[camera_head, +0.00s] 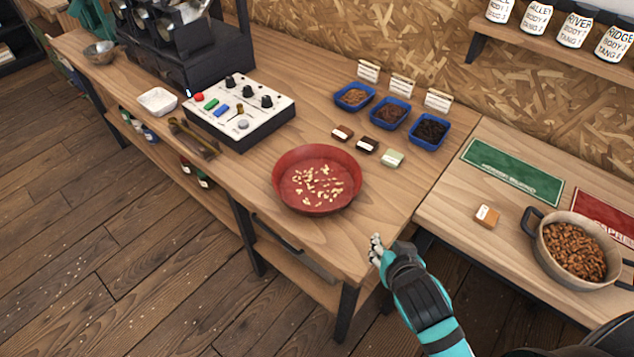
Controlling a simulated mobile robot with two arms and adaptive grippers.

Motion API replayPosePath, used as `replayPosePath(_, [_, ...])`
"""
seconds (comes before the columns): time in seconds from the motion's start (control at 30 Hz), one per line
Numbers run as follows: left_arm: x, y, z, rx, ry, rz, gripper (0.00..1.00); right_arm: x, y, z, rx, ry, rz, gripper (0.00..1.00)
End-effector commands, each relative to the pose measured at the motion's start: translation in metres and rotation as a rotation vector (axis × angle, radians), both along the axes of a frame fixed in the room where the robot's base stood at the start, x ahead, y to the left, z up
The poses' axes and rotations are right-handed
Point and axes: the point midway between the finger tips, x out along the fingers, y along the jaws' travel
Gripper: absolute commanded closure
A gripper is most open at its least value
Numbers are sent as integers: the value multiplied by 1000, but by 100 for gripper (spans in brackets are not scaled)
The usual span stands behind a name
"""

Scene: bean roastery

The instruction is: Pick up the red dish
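The red dish (287,197) is a round, shallow bowl near the front right of the wooden workbench. Several pale bean-like pieces lie scattered on its bottom. My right gripper (376,246) comes in from the lower right, at the bench's front right corner. It is apart from the dish, to its lower right. Its fingers are small in the view, and I cannot tell whether they are open or shut. My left gripper is not in view.
A control box (240,108) stands left of the dish. Small coloured blocks (367,145) and blue trays (427,143) lie behind it. A lower counter on the right bears a pot of brown beans (573,250). Bare bench top lies right of the dish.

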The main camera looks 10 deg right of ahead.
Motion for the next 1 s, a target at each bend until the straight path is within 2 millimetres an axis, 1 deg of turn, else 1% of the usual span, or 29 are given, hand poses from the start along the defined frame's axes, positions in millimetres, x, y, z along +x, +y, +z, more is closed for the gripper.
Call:
replayPosePath(0.03, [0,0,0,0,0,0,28,14,1,8,19,-72,-23,69])
replayPosePath(0.13, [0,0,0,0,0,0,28,37,5,25,73,-217,-57,69])
replayPosePath(0.23, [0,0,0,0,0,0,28,52,10,38,119,-318,-66,69])
replayPosePath(0.37, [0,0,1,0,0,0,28,64,13,43,145,-366,-67,69])
replayPosePath(0.47, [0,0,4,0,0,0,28,79,11,39,144,-370,-67,69])
replayPosePath(0.7, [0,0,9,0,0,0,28,128,4,20,144,-367,-67,69])
replayPosePath(0.8, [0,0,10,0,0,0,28,145,0,12,144,-364,-68,69])
replayPosePath(0.9, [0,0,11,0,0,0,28,158,-1,7,145,-365,-67,69])
replayPosePath(1.0, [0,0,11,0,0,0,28,164,-2,4,146,-364,-69,69])
